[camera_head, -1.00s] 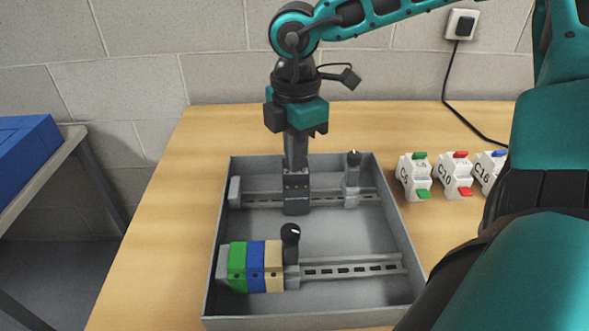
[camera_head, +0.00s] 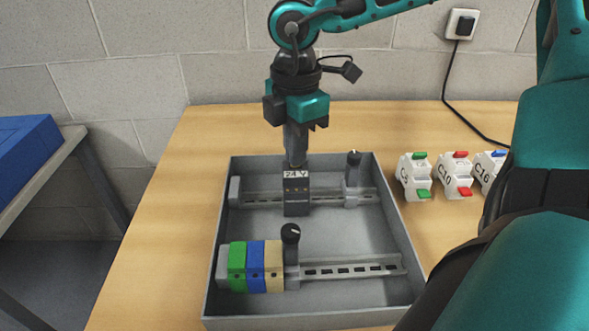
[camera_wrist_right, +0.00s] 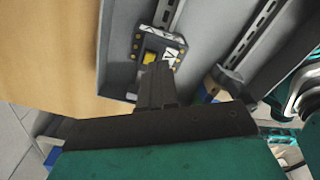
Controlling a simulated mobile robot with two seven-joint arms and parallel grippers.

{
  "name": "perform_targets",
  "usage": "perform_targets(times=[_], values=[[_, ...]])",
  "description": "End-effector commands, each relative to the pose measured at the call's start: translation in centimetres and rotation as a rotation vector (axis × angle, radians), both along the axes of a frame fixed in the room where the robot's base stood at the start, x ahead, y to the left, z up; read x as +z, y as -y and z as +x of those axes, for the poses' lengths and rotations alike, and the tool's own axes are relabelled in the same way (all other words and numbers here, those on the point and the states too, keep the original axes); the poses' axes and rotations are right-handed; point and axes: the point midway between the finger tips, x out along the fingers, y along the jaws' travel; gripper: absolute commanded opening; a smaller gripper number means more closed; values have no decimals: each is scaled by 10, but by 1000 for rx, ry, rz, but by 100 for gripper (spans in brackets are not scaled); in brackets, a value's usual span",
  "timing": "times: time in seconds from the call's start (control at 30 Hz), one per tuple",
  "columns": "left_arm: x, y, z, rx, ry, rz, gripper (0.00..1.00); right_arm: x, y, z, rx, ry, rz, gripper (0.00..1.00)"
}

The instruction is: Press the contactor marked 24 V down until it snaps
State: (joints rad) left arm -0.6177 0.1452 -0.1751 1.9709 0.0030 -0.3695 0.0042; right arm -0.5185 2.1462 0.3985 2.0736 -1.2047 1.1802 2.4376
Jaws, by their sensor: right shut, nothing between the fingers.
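The contactor marked 24 V (camera_head: 297,204) is a dark grey block with a white label on top. It stands on the back rail (camera_head: 330,196) in the grey tray and looks upright; whether it is latched cannot be told. In the right wrist view the contactor (camera_wrist_right: 146,42) shows a yellow part and white labels. My right gripper (camera_head: 295,163) is shut and empty, pointing down just behind and above the label; I cannot tell if it touches. My left gripper is not in view.
The grey tray (camera_head: 213,275) holds a front rail (camera_head: 350,269) with green, blue and beige terminal blocks (camera_head: 256,267) and a black-knobbed end piece (camera_head: 291,240). Another knobbed piece (camera_head: 353,178) sits right of the contactor. White breakers (camera_head: 414,178) stand right of the tray.

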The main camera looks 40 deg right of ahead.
Motion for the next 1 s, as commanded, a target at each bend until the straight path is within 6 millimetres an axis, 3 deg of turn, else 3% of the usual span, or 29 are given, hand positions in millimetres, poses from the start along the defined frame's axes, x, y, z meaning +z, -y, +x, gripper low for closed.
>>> perform_targets(times=[0.7,1.0], values=[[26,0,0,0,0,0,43,60,0,0,-1,1,-1,0],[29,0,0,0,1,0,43,68,0,0,0,0,-1,0]])
